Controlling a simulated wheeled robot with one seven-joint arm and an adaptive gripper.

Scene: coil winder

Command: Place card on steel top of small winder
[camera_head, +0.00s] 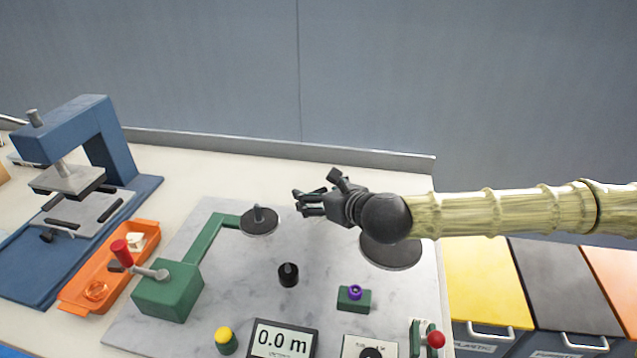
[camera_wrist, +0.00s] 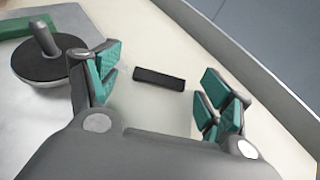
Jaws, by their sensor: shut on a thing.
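My gripper (camera_head: 312,203) hangs over the back of the bench, just right of a dark disc with an upright spindle (camera_head: 259,222). In the wrist view its teal-padded fingers (camera_wrist: 158,88) stand apart with a pale, flat piece between them, which looks like the card (camera_wrist: 155,102). A short dark strip (camera_wrist: 159,78) shows at its far side. I cannot make out the card in the head view. The winder has a green box (camera_head: 167,292) with a red-handled crank and a green arm to the spindle disc. I cannot tell which surface is its steel top.
A blue press (camera_head: 75,135) and an orange tray (camera_head: 80,285) stand at left. A second dark disc (camera_head: 392,255) lies under my arm. A display (camera_head: 283,340), a yellow button (camera_head: 225,340) and a purple-topped green block (camera_head: 353,299) are in front. Bins (camera_head: 487,285) are at right.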

